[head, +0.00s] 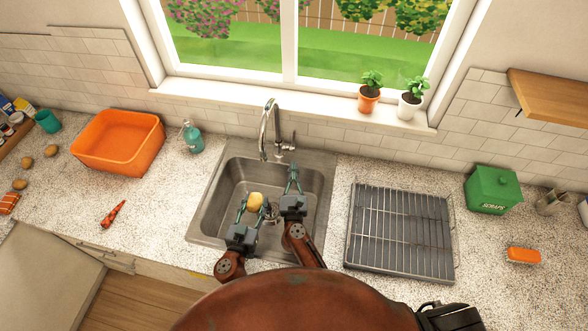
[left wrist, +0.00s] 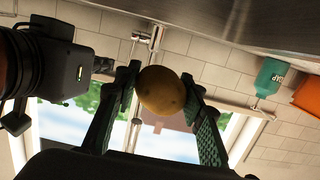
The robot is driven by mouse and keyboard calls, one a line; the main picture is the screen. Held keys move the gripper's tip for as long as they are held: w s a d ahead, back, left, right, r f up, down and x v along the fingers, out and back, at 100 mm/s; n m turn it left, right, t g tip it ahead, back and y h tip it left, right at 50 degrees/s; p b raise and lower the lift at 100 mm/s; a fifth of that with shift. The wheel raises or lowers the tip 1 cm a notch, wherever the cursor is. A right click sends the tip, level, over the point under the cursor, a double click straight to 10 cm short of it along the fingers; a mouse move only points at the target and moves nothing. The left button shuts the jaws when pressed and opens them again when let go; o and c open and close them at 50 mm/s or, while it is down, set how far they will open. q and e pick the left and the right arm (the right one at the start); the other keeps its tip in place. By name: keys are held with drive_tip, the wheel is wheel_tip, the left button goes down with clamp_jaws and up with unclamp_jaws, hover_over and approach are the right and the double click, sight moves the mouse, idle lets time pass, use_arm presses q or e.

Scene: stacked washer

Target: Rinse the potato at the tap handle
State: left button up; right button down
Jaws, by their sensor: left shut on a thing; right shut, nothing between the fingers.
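The potato (head: 255,201) is yellow-brown and held between the fingers of my left gripper (head: 252,209), over the left part of the sink basin. In the left wrist view the potato (left wrist: 160,91) sits between the two green fingers. The tap (head: 265,128) is a silver curved spout behind the basin, with its handle (head: 287,146) on its right side. The potato is in front of the spout, nearer me. No water stream is visible. My right gripper (head: 293,170) is shut and empty, just in front of the handle and apart from it as far as I can tell.
The steel sink (head: 328,172) surrounds both grippers, which are close together. A drying rack (head: 400,230) stands right of it. A soap bottle (head: 192,137) and an orange tub (head: 118,142) stand left. Potted plants stand on the sill.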

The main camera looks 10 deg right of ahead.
idle(0.3)
use_arm(q)
drive_tip(key=s+a+r+p, duration=0.2)
drive_tip(key=s+r+p, duration=0.1)
drive_tip(key=s+r, duration=0.1)
drive_tip(key=shift+s+a, duration=0.2)
drive_tip(key=shift+a, duration=0.05)
idle(0.3)
idle(1.1)
